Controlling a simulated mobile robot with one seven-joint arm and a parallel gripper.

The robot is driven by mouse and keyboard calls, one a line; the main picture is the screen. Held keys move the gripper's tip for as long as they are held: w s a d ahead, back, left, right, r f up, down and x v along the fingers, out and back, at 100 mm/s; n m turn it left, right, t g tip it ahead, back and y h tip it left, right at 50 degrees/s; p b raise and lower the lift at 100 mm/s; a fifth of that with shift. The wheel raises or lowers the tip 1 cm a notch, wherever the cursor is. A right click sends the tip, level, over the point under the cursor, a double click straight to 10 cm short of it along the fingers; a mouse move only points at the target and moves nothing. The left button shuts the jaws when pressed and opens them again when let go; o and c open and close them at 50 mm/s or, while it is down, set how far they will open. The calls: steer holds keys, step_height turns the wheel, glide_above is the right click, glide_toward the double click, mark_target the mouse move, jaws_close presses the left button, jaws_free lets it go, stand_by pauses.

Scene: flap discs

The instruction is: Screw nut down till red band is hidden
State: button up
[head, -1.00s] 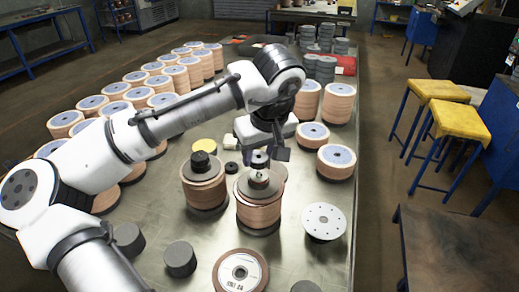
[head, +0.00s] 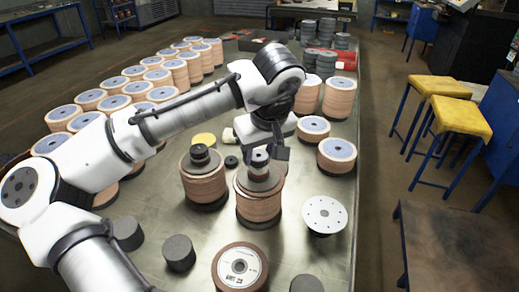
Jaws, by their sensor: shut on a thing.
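A stack of tan flap discs (head: 258,206) stands near the table's middle, with a dark grey plate (head: 259,184) on top. A dark round nut (head: 259,159) with a pale top sits above that plate, on the stack's centre line. My gripper (head: 263,152) is right at the nut from above and behind, shut on it. The spindle under the nut is mostly hidden. I cannot make out a red band at this size. A second disc stack (head: 204,187) to the left carries a dark nut (head: 200,154) on its plate.
A white disc with holes (head: 325,215) is to the right of the stack, and a labelled flap disc (head: 240,269) lies in front. Dark cylinders (head: 178,253) stand front left. Rows of disc stacks (head: 144,88) fill the table's back left.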

steer(key=shift+f+b, duration=0.5)
steer(key=shift+f, duration=0.35)
stand_by(0.7)
steer(key=o, duration=1.1)
steer(key=shift+c, duration=0.2)
